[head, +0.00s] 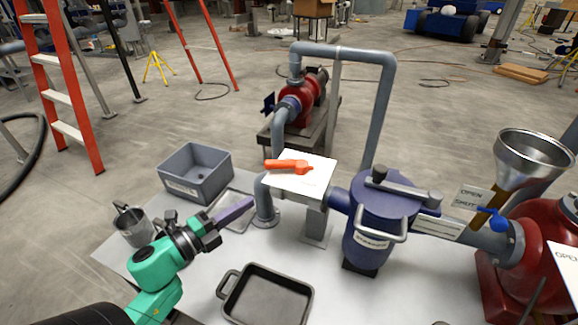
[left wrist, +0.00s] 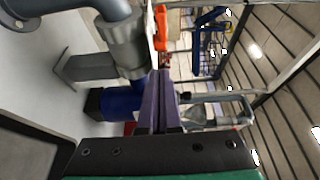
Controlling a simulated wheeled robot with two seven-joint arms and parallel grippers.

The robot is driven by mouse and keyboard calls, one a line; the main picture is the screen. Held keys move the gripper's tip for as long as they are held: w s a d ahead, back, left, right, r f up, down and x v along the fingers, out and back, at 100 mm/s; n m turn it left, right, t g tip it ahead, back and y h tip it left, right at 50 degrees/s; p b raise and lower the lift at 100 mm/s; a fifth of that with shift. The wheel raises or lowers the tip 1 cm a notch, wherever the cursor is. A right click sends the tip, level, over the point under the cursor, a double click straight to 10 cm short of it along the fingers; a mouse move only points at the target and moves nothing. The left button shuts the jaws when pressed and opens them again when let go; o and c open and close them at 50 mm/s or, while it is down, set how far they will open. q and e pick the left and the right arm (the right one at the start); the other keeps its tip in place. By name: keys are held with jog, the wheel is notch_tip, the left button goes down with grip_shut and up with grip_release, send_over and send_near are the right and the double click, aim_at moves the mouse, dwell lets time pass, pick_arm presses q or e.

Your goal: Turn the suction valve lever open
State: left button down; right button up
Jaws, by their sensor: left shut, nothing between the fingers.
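An orange lever (head: 285,166) lies over a white label plate (head: 312,180) on the pipework at the middle of the head view. Its handle points left; the plate's writing is too small to read. The lever also shows at the top of the left wrist view (left wrist: 160,27). My left gripper (head: 250,203) is shut and empty, its purple fingers below and left of the lever, apart from it. The shut fingers also show in the left wrist view (left wrist: 160,74). A blue valve handle (head: 497,217) sits at the right under an OPEN/SHUT sign. My right gripper is out of view.
A blue strainer pot (head: 372,235) stands right of the plate. A grey bin (head: 194,175), a metal jug (head: 132,227) and a black tray (head: 266,297) surround my left arm on the white table. A steel funnel (head: 535,155) rises at the right.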

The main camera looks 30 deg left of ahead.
pick_arm(q)
jog(key=w, duration=0.2)
jog(key=p, duration=0.2)
send_near(284, 168)
jog(key=w+d, duration=0.2)
jog(key=d, duration=0.2)
jog(key=w+a, duration=0.2)
jog(key=w, duration=0.1)
jog(key=shift+w+a+f, duration=0.1)
jog(key=shift+w, duration=0.1)
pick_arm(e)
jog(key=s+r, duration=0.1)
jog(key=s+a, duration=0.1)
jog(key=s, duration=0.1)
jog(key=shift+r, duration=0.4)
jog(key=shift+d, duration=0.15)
